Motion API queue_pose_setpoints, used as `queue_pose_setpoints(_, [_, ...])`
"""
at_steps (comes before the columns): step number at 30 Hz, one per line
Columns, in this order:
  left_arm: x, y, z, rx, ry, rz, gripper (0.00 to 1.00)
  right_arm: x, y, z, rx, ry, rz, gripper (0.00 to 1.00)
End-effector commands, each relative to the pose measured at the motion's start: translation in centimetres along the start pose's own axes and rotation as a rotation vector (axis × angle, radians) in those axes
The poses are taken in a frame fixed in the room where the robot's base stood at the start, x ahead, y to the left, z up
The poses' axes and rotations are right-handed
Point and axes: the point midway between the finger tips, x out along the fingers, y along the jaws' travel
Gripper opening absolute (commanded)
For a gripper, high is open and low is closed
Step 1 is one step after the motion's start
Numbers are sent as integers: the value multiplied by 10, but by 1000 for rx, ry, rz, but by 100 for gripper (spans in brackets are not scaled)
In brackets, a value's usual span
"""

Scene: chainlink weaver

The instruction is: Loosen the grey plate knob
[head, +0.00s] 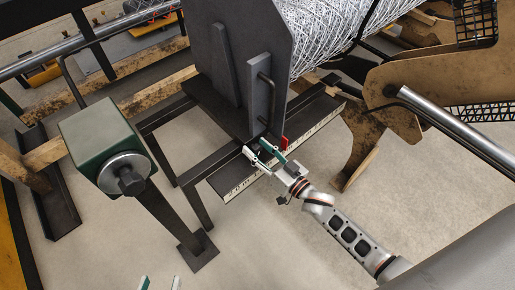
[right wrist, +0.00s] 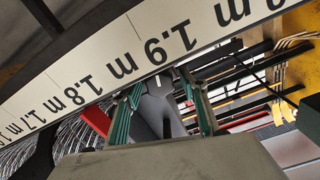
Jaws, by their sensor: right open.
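The grey plate (head: 226,58) stands upright on a dark rail. Its knob seems to be the small dark part (head: 257,146) low on its near side, mostly hidden by my right gripper. My right gripper (head: 260,155) is open at the plate's lower edge. In the right wrist view its green-padded fingers (right wrist: 163,98) stand apart on either side of a dark grey lobed shape (right wrist: 158,108), which looks like the knob. I cannot tell whether they touch it. My left gripper (head: 160,284) shows only its two separated fingertips at the bottom edge, empty, far from the plate.
A white measuring scale (head: 241,188) runs along the rail's front, close above my right fingers in the right wrist view. A red pointer (head: 284,142) sits beside the plate. A wire mesh roll (head: 325,35) lies behind.

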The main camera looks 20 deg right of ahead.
Motion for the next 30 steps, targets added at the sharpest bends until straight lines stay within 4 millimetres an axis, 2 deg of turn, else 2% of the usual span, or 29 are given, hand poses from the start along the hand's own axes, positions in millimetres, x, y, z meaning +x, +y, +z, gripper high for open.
queue_pose_setpoints(5, [0,-2,-2,3,5,-2,40,0,0,-1,0,1,0,43])
queue_pose_setpoints(6, [0,-2,-2,4,5,-2,40,0,0,-1,0,1,0,40])
queue_pose_setpoints(10, [0,-2,-1,6,2,-2,40,0,0,-1,0,1,0,7])
queue_pose_setpoints(11, [0,-2,-1,7,1,-1,40,0,0,-1,0,1,0,5])
queue_pose_setpoints(20, [-3,0,8,7,-18,2,40,0,0,-1,-20,2,-1,5])
queue_pose_setpoints(30, [-4,-2,8,14,-19,-1,40,1,-1,-2,-209,3,0,5])
